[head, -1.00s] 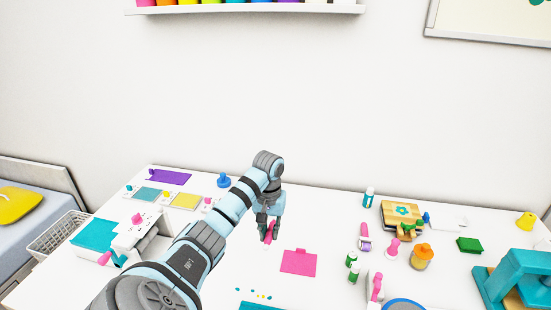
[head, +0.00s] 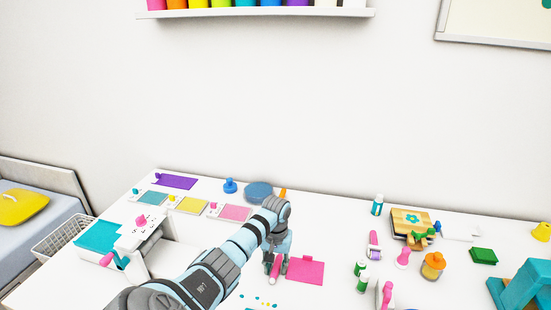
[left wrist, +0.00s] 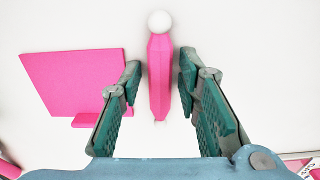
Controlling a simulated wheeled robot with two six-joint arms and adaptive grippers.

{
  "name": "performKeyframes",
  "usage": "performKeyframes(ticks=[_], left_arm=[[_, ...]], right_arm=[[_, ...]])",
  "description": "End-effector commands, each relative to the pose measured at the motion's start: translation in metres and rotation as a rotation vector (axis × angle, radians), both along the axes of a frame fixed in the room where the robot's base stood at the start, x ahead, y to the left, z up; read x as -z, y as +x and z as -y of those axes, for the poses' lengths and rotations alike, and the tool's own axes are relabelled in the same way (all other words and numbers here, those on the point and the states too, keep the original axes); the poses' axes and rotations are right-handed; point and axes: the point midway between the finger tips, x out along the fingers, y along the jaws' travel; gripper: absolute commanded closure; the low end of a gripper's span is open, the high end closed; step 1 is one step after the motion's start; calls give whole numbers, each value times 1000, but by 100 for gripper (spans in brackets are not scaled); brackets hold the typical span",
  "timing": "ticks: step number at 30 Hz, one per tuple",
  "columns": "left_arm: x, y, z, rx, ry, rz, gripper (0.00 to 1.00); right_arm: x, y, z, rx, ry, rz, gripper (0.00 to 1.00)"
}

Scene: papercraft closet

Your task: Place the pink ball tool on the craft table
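The pink ball tool (left wrist: 160,75) has a pink faceted handle and a white ball at its far end. In the left wrist view it lies between the fingers of my left gripper (left wrist: 158,90), with a gap on each side. The fingers are apart and do not touch it. In the head view my left gripper (head: 275,265) points down at the white craft table (head: 330,235), with the pink tool (head: 277,265) at its fingertips. The tool appears to rest on the table top. My right gripper is not in view.
A pink card (head: 305,270) lies right of the tool; it also shows in the left wrist view (left wrist: 75,80). Bottles, stamps and a wooden block (head: 410,221) stand at right. A white machine (head: 140,235) stands at left. Table behind the card is clear.

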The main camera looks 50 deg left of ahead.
Motion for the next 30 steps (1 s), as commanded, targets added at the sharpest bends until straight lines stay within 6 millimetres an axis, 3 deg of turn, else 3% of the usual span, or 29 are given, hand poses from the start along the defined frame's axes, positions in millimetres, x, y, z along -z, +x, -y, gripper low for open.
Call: performKeyframes(ticks=[11, 21, 24, 26, 30], left_arm=[[-8, 0, 0, 1, 0, 0, 63], [-96, 1, -1, 0, 2, 2, 63], [-114, 1, 0, 0, 1, 3, 65], [-123, 3, 0, 1, 1, 6, 72], [-140, 4, 1, 0, 0, 1, 72]], right_arm=[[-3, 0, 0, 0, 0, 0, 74], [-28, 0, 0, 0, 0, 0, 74], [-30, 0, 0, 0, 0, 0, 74], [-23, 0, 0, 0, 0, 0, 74], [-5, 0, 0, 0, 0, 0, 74]])
